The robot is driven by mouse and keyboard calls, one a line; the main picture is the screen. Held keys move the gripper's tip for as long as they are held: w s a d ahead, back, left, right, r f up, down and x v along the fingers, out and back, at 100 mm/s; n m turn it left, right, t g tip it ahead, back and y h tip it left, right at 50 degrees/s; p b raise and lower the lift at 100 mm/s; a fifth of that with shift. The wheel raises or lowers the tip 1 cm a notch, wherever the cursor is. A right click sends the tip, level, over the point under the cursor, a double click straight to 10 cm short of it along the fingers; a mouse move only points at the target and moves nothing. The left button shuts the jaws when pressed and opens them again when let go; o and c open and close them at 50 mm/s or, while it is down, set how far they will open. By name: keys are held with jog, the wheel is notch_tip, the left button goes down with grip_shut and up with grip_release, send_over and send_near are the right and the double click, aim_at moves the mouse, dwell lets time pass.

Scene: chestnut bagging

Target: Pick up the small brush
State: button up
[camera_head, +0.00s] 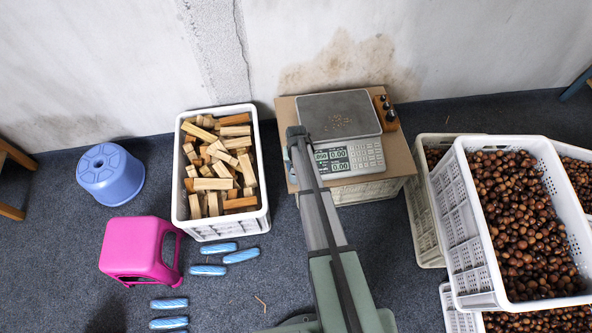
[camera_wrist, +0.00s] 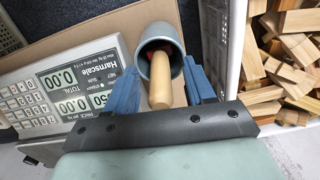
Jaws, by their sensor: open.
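A pale wooden handle (camera_wrist: 161,82), apparently the small brush, sticks out of a grey cup (camera_wrist: 147,58) in the wrist view. The brush head inside the cup is mostly hidden; a bit of red shows there. My gripper (camera_wrist: 163,70) is open, with one blue finger on each side of the handle and cup. I cannot tell whether the fingers touch the cup. In the head view my arm covers the spot at the left edge of the scale's board, so cup and brush do not show there.
The scale (camera_head: 345,155) stands on a brown board (camera_head: 397,165), with brown crumbs on its plate. A white crate (camera_head: 180,205) of wood blocks is close on the left. Chestnut crates (camera_head: 470,245) are on the right. A pink stool (camera_head: 135,246), a blue stool (camera_head: 110,172) and blue rolls (camera_head: 208,269) are on the floor.

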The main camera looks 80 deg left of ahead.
jog(key=shift+f, duration=0.2)
grip_shut()
dwell(0.4)
jog(key=shift+r, duration=0.15)
